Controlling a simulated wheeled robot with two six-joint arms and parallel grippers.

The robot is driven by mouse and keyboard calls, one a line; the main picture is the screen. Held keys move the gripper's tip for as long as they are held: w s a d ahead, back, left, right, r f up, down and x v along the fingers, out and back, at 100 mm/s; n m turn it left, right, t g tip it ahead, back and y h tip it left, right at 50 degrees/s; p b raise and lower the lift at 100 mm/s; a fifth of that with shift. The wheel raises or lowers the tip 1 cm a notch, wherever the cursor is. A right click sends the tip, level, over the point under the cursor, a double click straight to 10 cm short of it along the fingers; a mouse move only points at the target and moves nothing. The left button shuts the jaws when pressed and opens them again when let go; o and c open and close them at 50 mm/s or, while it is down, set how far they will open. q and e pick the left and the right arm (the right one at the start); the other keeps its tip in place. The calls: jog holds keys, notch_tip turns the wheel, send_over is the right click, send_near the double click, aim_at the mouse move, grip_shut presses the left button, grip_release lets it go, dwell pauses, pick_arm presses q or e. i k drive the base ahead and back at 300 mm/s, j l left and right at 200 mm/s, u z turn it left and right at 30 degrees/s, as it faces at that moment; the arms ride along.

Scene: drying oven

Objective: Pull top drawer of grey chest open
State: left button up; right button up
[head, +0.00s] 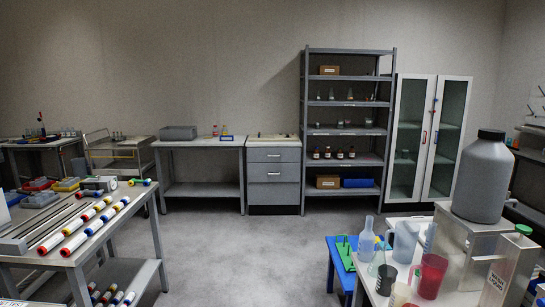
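The grey chest (274,194) stands against the back wall, near the middle of the head view. Its top drawer (263,155) is flush with the front and looks shut, with a pale bar handle (273,156). A second drawer (262,172) below it has a similar handle and also looks shut. A plain lower front sits under that. Neither of my grippers shows in the head view, so I cannot see how they stand.
A grey table (203,144) adjoins the chest on the left; an open shelf rack (349,105) stands on its right. Clear floor (240,250) lies before the chest. A bench with rollers (67,258) is front left; a blue stool (341,265) and cluttered table are front right.

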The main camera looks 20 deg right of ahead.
aim_at(254, 154)
jog(key=i+l+z, duration=0.1)
jog(key=i+z, duration=0.2)
jog(key=i, duration=0.7)
jog(key=i+j+z, duration=0.15)
jog(key=i+z, duration=0.2)
jog(key=i, duration=0.65)
jog(key=i+j, duration=0.1)
jog(key=i, duration=3.25)
jog(key=i+z, duration=0.35)
jog(key=i, duration=0.5)
jog(key=i+j+z, duration=0.15)
jog(key=i+z, duration=0.25)
jog(key=i, duration=0.4)
